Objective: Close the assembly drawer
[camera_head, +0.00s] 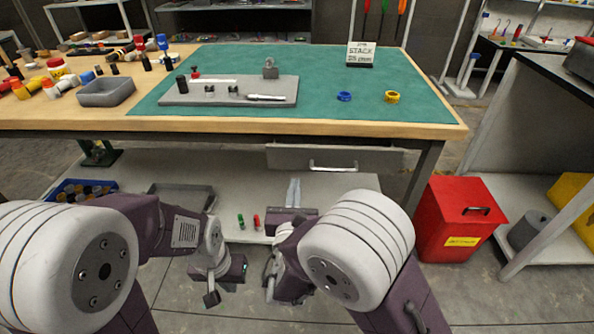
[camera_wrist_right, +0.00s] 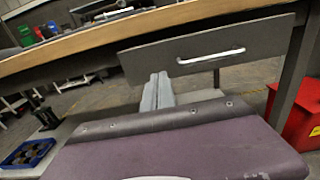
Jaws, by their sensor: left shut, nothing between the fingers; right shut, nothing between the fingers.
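The assembly drawer (camera_head: 290,158) is a grey front with a pale bar handle (camera_head: 333,167), under the right part of the workbench. The drawer also shows in the right wrist view (camera_wrist_right: 150,58), with its handle (camera_wrist_right: 211,57) at the upper right. How far it stands out is hard to tell. My right gripper (camera_head: 293,187) is shut and empty, below and left of the handle. In the right wrist view its fingers (camera_wrist_right: 158,90) point toward the drawer's lower left and appear apart from it. My left gripper (camera_head: 211,298) is shut and empty, low and well left of the drawer.
The workbench edge (camera_head: 240,127) overhangs the drawer. On the green mat (camera_head: 330,110) lie a grey fixture plate (camera_head: 190,97) and blue and yellow rings. A lower shelf holds a tray and small bottles. A red bin (camera_head: 450,215) stands right of the bench leg.

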